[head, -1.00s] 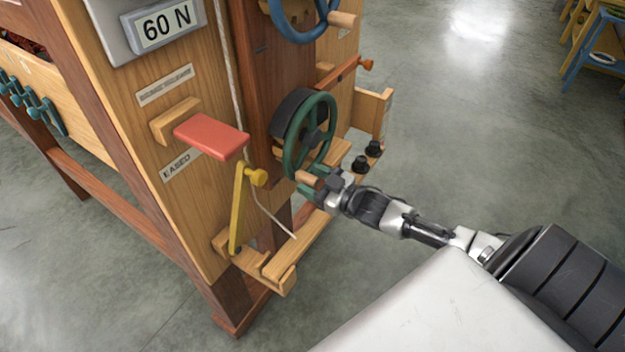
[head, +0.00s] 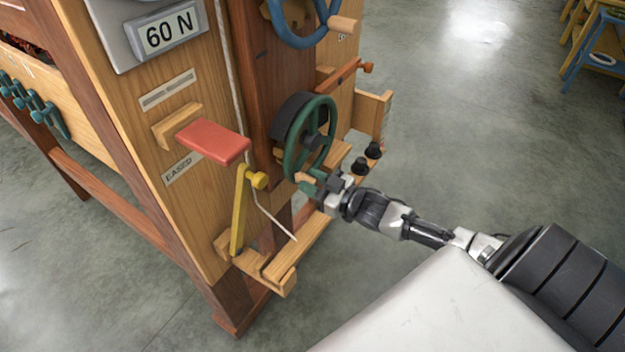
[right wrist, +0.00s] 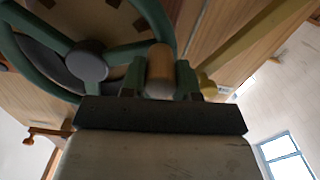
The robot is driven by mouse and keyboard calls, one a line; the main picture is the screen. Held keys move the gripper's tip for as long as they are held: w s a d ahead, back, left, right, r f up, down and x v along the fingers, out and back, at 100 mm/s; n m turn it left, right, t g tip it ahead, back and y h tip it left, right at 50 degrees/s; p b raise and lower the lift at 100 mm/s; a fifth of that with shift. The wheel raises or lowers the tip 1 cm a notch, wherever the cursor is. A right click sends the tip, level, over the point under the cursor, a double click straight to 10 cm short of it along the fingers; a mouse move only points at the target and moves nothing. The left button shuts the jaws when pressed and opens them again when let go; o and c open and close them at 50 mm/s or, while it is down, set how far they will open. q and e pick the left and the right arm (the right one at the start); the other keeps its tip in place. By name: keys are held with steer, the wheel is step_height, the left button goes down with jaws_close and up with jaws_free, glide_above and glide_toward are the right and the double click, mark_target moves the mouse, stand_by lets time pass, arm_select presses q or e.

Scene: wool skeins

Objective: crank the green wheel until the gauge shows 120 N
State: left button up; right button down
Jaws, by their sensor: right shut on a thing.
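The green wheel (head: 309,138) stands on the side of the wooden machine, with its wooden crank handle (head: 305,178) at the bottom of the rim. My right gripper (head: 318,184) is shut on that handle. In the right wrist view the handle (right wrist: 160,72) sits between the two fingers, and the green wheel (right wrist: 88,60) shows its hub and spokes. The gauge (head: 168,31) at the upper left of the head view reads 60 N. My left gripper is not in view.
A blue wheel (head: 301,22) is above the green one. A red paddle (head: 213,142) by the label EASED and a yellow lever (head: 240,210) are to the left. Black knobs (head: 373,150) sit on a small shelf at right. Open floor lies to the right.

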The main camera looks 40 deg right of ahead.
steer(key=r+m+p, duration=0.4)
steer(key=m+p, duration=0.1)
steer(key=shift+s+a+r, duration=0.15)
steer(key=shift+a+r, duration=0.2)
steer(key=shift+r+m+p, duration=0.4)
steer(key=shift+p, duration=0.2)
steer(key=shift+d+r+m+p, duration=0.15)
steer(key=shift+r+m+p, duration=0.5)
steer(key=shift+m, duration=0.25)
steer(key=shift+d+r+m+p, duration=0.2)
steer(key=shift+r+m+p, duration=0.1)
steer(key=shift+r+m, duration=0.4)
steer(key=shift+w+d+r+m+p, duration=0.3)
steer(key=shift+r+m, duration=0.2)
steer(key=shift+m, duration=0.35)
steer(key=shift+w+d+r+m+p, duration=0.15)
steer(key=shift+d+r+m, duration=0.3)
steer(key=shift+m, duration=0.4)
steer(key=shift+a, duration=0.1)
steer(key=c, duration=0.8)
jaws_free()
